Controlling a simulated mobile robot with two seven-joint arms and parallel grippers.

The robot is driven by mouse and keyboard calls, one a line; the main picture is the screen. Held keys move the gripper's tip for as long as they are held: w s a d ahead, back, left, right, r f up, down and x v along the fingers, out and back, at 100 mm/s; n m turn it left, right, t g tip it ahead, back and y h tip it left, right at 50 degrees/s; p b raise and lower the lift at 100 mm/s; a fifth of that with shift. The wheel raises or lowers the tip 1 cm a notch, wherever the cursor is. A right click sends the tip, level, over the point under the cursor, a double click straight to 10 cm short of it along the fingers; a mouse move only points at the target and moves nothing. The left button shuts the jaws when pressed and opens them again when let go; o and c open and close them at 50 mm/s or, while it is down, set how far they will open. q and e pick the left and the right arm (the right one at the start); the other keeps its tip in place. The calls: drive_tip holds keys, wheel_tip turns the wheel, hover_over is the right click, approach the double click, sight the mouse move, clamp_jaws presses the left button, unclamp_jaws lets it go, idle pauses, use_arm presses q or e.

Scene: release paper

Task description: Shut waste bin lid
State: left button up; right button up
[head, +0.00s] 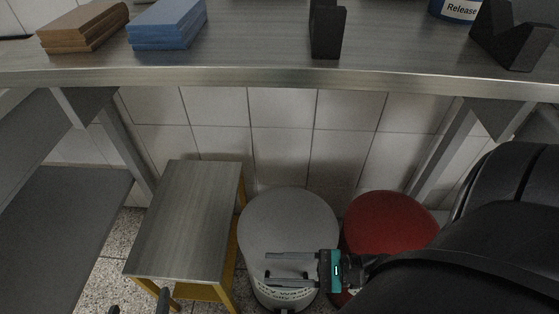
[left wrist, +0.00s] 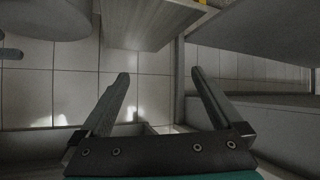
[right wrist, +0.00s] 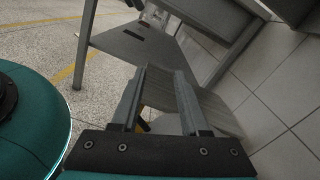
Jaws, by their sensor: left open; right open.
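In the head view, a pale grey round bin lid (head: 288,215) lies flat-looking over the white waste bin (head: 285,298), whose lettered front shows below it. A red round bin lid (head: 390,222) is beside it to the right, partly behind my right arm. From this angle I cannot tell whether either lid is fully down. My right gripper (head: 267,270) is open and empty, pointing left over the front part of the grey lid; contact cannot be told. My left gripper (head: 140,304) is open and empty at the bottom edge; its fingers also show in the left wrist view (left wrist: 159,73).
A low wood-topped stool (head: 190,215) with yellow legs stands left of the grey lid. A metal table (head: 250,45) overhangs the bins, carrying brown blocks (head: 84,27), blue blocks (head: 167,22) and black holders. A tiled wall (head: 280,130) closes the back.

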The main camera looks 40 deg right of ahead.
use_arm(q)
drive_tip(key=s+a+g+y+p, duration=0.3)
drive_tip(key=s+a+g, duration=0.2)
drive_tip(key=a+g, duration=0.15)
wheel_tip(320, 180, down, 9)
drive_tip(key=s+p, duration=0.1)
drive_tip(key=p, duration=0.3)
drive_tip(key=shift+s+a+r+g+p, duration=0.2)
drive_tip(key=shift+a+g+p, duration=0.15)
drive_tip(key=shift+a+g, duration=0.1)
use_arm(e)
wheel_tip(320, 180, up, 15)
use_arm(q)
drive_tip(key=shift+n+y, duration=0.3)
